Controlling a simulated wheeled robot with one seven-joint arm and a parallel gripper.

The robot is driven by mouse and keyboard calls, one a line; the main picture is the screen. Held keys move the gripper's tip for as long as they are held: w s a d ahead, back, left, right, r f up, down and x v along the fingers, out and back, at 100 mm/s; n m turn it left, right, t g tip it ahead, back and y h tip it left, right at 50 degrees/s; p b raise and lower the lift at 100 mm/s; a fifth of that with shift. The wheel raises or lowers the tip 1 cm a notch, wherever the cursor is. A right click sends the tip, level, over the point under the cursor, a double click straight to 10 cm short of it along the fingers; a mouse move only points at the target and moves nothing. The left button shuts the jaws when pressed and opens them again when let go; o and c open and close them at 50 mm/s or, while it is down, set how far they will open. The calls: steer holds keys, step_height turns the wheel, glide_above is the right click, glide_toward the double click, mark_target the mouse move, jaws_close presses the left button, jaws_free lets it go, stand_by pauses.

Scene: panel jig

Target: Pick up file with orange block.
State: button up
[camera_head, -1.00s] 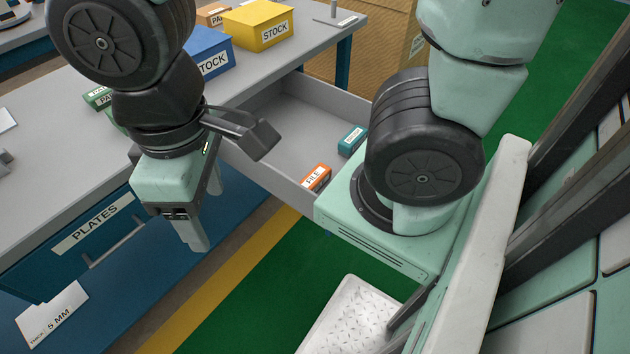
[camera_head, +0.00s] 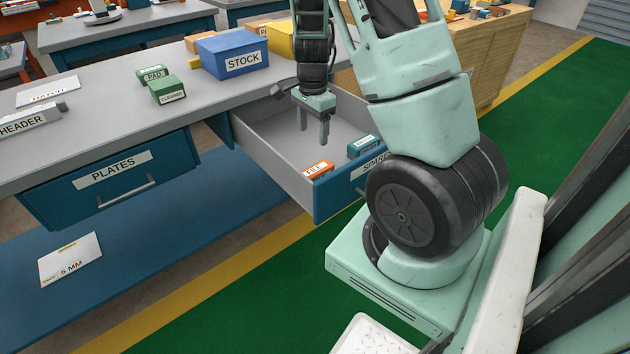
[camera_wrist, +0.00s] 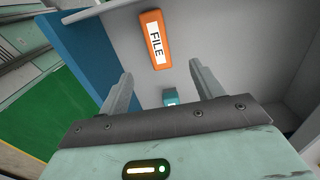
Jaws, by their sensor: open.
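The orange block labelled FILE (camera_head: 318,170) lies in the open drawer (camera_head: 268,160), near its front left corner. In the wrist view the orange block (camera_wrist: 155,40) lies beyond my fingertips, with its label facing up. My gripper (camera_head: 314,140) is open and empty, above the drawer and behind the orange block in the head view.
A teal block (camera_head: 361,146) lies in the same drawer, right of the orange one. The drawer's blue front (camera_head: 330,199) stands close beside the orange block. Blue (camera_head: 232,56) and green (camera_head: 167,90) boxes stand on the bench.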

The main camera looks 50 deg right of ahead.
steer(key=b, duration=0.2)
glide_toward(314, 169)
step_height(314, 169, down, 5)
steer(key=shift+w+f, duration=0.1)
steer(key=shift+w, duration=0.05)
steer(key=shift+s+a+f+b, duration=0.15)
steer(key=shift+f+b, duration=0.1)
steer(key=shift+f, duration=1.1)
steer(key=shift+s+d+f+b, duration=0.1)
steer(key=shift+s+f+b, duration=0.1)
steer(key=shift+f, duration=1.15)
steer(key=shift+w, duration=0.1)
steer(key=c, duration=1.3)
step_height(314, 169, up, 10)
steer(key=shift+r+p, duration=0.1)
steer(key=shift+p, duration=1.1)
